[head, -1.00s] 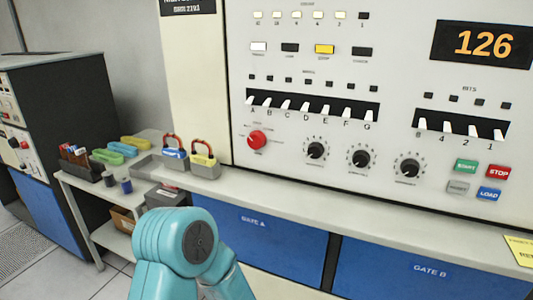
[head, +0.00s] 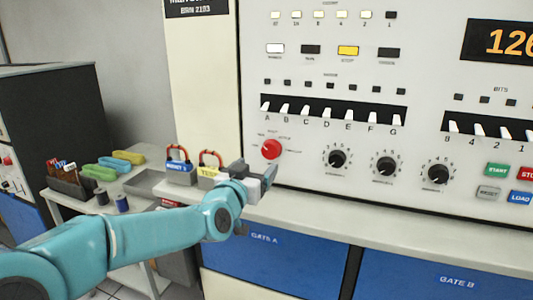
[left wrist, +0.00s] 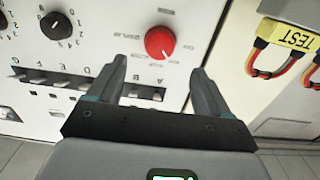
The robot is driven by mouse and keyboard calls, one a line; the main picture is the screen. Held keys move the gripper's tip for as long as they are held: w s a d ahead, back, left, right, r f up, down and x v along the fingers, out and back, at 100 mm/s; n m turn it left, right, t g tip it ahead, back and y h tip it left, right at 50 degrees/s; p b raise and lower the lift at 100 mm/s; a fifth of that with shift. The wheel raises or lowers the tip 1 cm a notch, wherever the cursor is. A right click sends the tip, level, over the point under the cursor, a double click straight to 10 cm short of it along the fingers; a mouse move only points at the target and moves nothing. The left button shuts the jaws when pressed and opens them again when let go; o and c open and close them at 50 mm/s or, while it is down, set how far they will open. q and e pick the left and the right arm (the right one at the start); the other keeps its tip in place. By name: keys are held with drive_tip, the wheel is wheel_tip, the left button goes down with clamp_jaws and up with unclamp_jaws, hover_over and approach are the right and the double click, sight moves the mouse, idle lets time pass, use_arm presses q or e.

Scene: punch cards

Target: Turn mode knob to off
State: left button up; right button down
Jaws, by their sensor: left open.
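The red knob (head: 271,149) is on the pale panel, below the left end of the A to G switch row. Small labels ring it; they are too blurred to read in the head view, so its setting is unclear. In the left wrist view the red knob (left wrist: 160,42) is beyond the fingertips, between their lines, and not touched. My left gripper (head: 268,174) is just below the knob in the head view. In the left wrist view my left gripper (left wrist: 158,70) has its fingers wide apart with nothing between them. My right gripper is not in view.
Black dials (head: 337,158) line the panel right of the red knob. The grey ledge (head: 330,213) runs below. A yellow-labelled block (head: 208,172) with a red loop stands close left of my gripper, beside a blue-labelled one (head: 179,166). The TEST label (left wrist: 289,36) shows in the left wrist view.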

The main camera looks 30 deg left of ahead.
sight(269, 153)
use_arm(q)
drive_tip(key=p+x, duration=0.1)
drive_tip(key=x, duration=0.7)
drive_tip(key=shift+w+a+p, duration=0.1)
drive_tip(key=shift+w+p, duration=0.2)
drive_tip(key=c, duration=1)
